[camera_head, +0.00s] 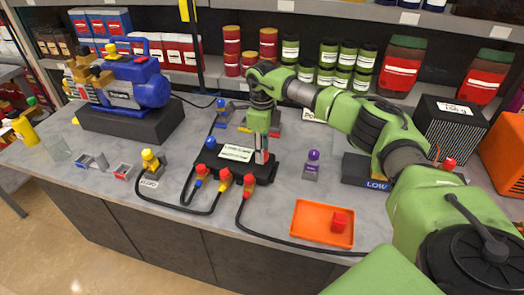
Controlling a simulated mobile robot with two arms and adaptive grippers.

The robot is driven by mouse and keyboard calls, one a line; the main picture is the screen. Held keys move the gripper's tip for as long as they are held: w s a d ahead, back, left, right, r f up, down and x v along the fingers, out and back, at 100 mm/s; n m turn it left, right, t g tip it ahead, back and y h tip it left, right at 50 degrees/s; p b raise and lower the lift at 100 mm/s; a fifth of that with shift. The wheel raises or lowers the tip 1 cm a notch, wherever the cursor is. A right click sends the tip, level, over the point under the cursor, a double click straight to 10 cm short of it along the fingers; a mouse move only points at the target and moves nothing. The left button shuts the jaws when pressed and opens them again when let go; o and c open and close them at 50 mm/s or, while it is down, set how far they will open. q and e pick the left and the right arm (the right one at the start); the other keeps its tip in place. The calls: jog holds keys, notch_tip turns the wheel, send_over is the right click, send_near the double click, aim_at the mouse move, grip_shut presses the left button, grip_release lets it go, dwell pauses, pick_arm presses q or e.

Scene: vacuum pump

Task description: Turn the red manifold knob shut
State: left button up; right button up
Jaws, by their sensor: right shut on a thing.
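The black manifold (228,169) with a white label lies on the grey bench, its blue knob (210,143) on its left side. My right gripper (262,155) reaches down from above to the manifold's right side, opposite the blue knob. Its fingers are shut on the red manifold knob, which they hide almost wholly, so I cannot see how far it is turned. Red, yellow and blue fittings with black hoses (203,212) sit along the manifold's front edge. My left gripper is not in view.
A blue vacuum pump (138,85) stands at the back left. An orange tray (310,222) with a red piece lies at the front right. A purple-topped part (312,163) stands right of the manifold. Cans and bottles fill the shelf behind.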

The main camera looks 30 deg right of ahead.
jog(key=o, duration=1.1)
notch_tip(320, 180, up, 12)
